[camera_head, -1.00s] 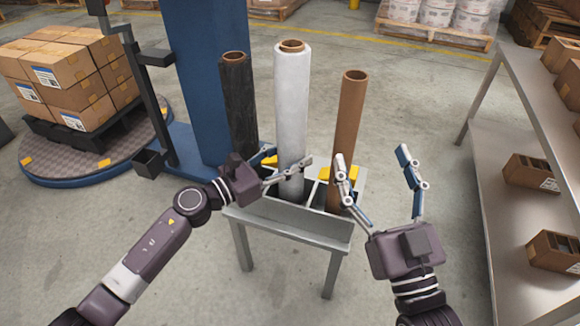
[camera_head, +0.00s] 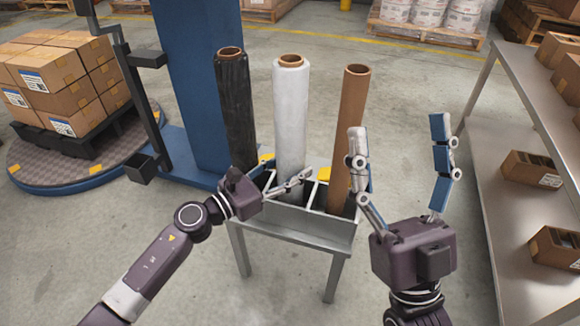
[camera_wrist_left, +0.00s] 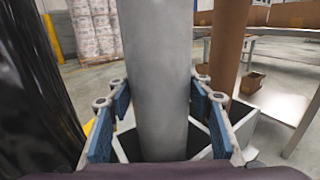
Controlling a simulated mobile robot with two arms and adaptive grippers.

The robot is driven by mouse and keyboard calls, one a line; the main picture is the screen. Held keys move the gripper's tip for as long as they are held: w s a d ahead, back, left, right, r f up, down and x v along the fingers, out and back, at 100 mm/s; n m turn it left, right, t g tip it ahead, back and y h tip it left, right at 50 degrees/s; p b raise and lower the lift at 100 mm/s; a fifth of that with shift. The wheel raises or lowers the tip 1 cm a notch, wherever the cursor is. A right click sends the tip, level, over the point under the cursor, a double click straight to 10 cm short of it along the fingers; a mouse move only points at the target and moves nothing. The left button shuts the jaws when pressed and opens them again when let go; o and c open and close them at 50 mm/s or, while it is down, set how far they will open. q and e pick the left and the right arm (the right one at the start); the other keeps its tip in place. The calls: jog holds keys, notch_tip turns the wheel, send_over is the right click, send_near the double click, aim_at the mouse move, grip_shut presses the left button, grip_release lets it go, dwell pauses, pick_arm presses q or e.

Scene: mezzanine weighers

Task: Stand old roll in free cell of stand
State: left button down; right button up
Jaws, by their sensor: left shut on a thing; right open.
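A pale grey-white roll (camera_head: 291,120) with a brown core stands upright in the middle of the grey metal stand (camera_head: 300,222). My left gripper (camera_head: 283,183) is shut around its lower part; the left wrist view shows the fingers on both sides of the roll (camera_wrist_left: 155,80). The roll's foot is hidden by the stand's front wall. A black roll (camera_head: 233,110) stands at the left of the stand and a brown roll (camera_head: 350,125) in the right part. My right gripper (camera_head: 400,150) is open and empty, right of the brown roll. Which roll is old is not clear.
A blue column (camera_head: 205,80) and a turntable (camera_head: 70,175) with stacked cartons are at the left. A metal shelf table (camera_head: 520,120) with boxes runs along the right. Yellow tabs (camera_head: 324,174) show on the stand. Floor between stand and table is free.

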pick_arm(q)
jog(key=shift+r, duration=0.2)
jog(key=c, duration=1.3)
grip_release()
jog(key=shift+f, duration=0.25)
jog(key=shift+o, duration=0.2)
jog(key=shift+s, duration=0.15)
jog(key=v, duration=1.2)
jog(key=s+d+r+n+t+h, duration=0.2)
jog(key=s+d+r+n, duration=0.15)
jog(key=r+n, duration=0.35)
jog(key=s+d+r+n+t+h, duration=0.2)
jog(key=s+r+n, duration=0.2)
jog(key=r+n, duration=0.25)
jog(key=s+a+r+n+t+y, duration=0.3)
jog(key=a+r+n+t+y, duration=0.1)
jog(key=n, duration=1.1)
jog(key=s+a+r+n+t+y, duration=0.4)
jog(key=r+n, duration=0.6)
jog(key=n, duration=0.5)
jog(key=a+t+y, duration=0.1)
jog(key=t+y, duration=0.1)
jog(key=t, duration=0.1)
jog(key=shift+s+t+y, duration=0.15)
jog(key=shift+t+y, duration=0.15)
jog(key=shift+t, duration=0.1)
